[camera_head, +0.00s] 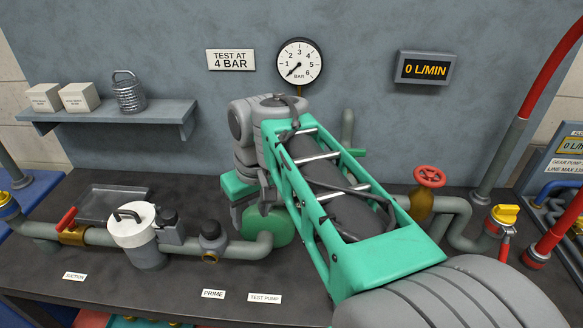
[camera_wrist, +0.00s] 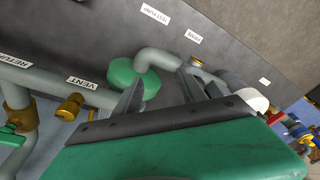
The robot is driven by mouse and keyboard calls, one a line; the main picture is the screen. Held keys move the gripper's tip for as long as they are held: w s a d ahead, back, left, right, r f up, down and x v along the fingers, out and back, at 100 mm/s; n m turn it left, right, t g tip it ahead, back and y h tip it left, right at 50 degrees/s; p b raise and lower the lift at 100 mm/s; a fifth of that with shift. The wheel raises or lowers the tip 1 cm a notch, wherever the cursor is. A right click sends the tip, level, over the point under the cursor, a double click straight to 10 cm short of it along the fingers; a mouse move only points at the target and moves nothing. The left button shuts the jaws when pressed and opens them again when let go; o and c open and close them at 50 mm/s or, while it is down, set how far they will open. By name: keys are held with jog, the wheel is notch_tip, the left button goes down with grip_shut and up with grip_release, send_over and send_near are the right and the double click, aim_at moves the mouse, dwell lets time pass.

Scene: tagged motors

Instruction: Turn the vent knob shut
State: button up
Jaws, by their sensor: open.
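The vent knob (camera_wrist: 70,106) is a small brass knob in the wrist view, beside a grey pipe carrying a VENT label (camera_wrist: 83,83). My gripper (camera_wrist: 160,82) is open, with its two dark fingers apart and nothing visibly held between them. The knob is left of the left finger and apart from it. The green round pump body (camera_wrist: 128,78) lies beyond the fingers; it also shows in the head view (camera_head: 266,226). In the head view my arm covers the middle of the bench, and I cannot make out the vent knob there.
A pressure gauge (camera_head: 300,63) points near the low end. The flow display (camera_head: 425,69) reads 0 L/MIN. A red handwheel (camera_head: 429,177), a yellow-topped valve (camera_head: 504,215) and a white-lidded strainer (camera_head: 136,228) stand along the pipework. The front left of the bench (camera_head: 110,300) is mostly clear.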

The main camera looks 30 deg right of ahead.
jog(key=d+r, duration=0.3)
jog(key=d, duration=0.2)
jog(key=w+d+r+g+p, duration=0.1)
jog(key=d+r, duration=0.2)
jog(key=d, duration=0.2)
jog(key=w+d+r+n+g, duration=0.1)
jog(key=d+r, duration=0.2)
jog(key=d, duration=0.2)
jog(key=shift+d+r+h, duration=0.1)
jog(key=shift+d+h, duration=0.05)
jog(key=shift+h, duration=0.15)
jog(key=shift+d+f, duration=0.2)
jog(key=shift+f, duration=0.1)
notch_tip(320, 180, down, 7)
jog(key=b, duration=0.7)
jog(key=shift+a, duration=0.1)
jog(key=shift+r, duration=0.1)
grip_shut()
